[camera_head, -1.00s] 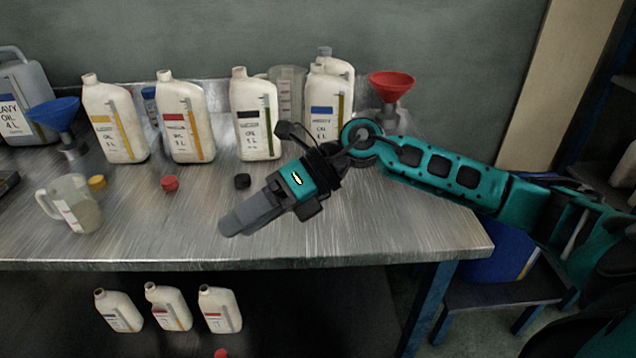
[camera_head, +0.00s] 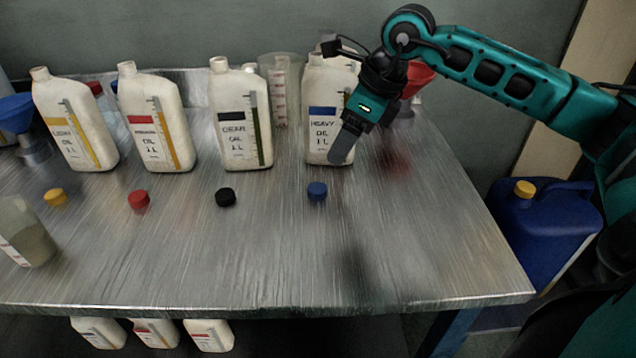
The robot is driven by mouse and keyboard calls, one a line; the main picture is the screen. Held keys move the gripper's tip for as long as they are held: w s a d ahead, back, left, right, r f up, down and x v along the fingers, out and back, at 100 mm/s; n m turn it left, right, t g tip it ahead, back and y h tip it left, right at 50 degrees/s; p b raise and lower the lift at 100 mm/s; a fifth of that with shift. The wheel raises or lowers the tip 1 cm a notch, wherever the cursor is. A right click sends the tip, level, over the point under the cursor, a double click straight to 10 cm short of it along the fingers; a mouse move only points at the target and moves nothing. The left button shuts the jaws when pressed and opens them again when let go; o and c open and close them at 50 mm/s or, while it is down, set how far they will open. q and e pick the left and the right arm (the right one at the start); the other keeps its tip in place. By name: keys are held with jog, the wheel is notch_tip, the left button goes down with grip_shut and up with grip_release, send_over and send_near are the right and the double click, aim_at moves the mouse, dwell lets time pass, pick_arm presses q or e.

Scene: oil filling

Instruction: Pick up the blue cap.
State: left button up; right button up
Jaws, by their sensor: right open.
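The blue cap (camera_head: 317,191) sits on the metal table in front of the heavy oil bottle with the blue label (camera_head: 323,120). My right gripper (camera_head: 342,152) points down above and a little to the right of the cap, in front of that bottle's right side. It is open and empty; its fingers overlap in this view, and the gap between them is hidden. The gripper and the cap are apart. My left gripper is not in view.
A black cap (camera_head: 225,197), a red cap (camera_head: 139,200) and a yellow cap (camera_head: 55,197) lie in a row to the left, with labelled bottles behind. A red funnel (camera_head: 418,78) stands behind my right arm. The table's front right (camera_head: 430,250) is clear.

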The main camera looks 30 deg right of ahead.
send_over(318, 188)
jog(key=s+d, duration=0.2)
jog(key=f, duration=0.5)
jog(key=shift+s+a+f+b, duration=0.15)
jog(key=shift+a+f+b, duration=0.05)
jog(key=shift+f+b, duration=0.15)
jog(key=x, duration=0.5)
jog(key=shift+f+b, duration=0.35)
jog(key=shift+b, duration=0.05)
jog(key=c, duration=1.1)
jog(key=shift+c, duration=0.2)
jog(key=shift+r, duration=0.15)
